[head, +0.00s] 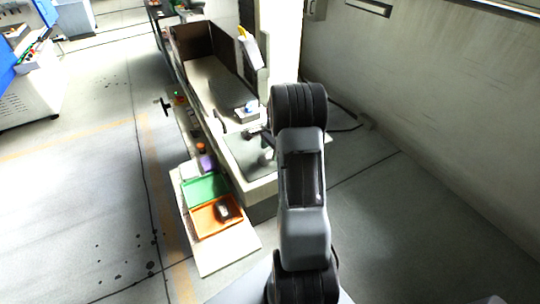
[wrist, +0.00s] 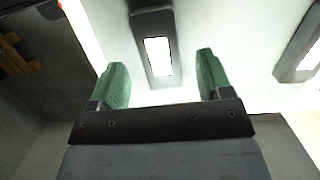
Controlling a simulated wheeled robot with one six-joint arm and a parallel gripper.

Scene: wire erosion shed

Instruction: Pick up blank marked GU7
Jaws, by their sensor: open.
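My gripper (wrist: 161,62) is open in the wrist view, its two green fingers wide apart with nothing held between them. Beyond the fingers is a dark long shape with a bright white panel, against a pale surface; I cannot tell what it is. My gripper is not visible in the head view, where my arm stands in front of the machine.
A green tray (head: 203,190) adjoins the orange one on a pale board (head: 228,254). A purple item (head: 207,162) stands behind them. The machine's long trough (head: 185,42) extends away behind. Floor at left is mostly clear; a wall (head: 430,90) bounds the right.

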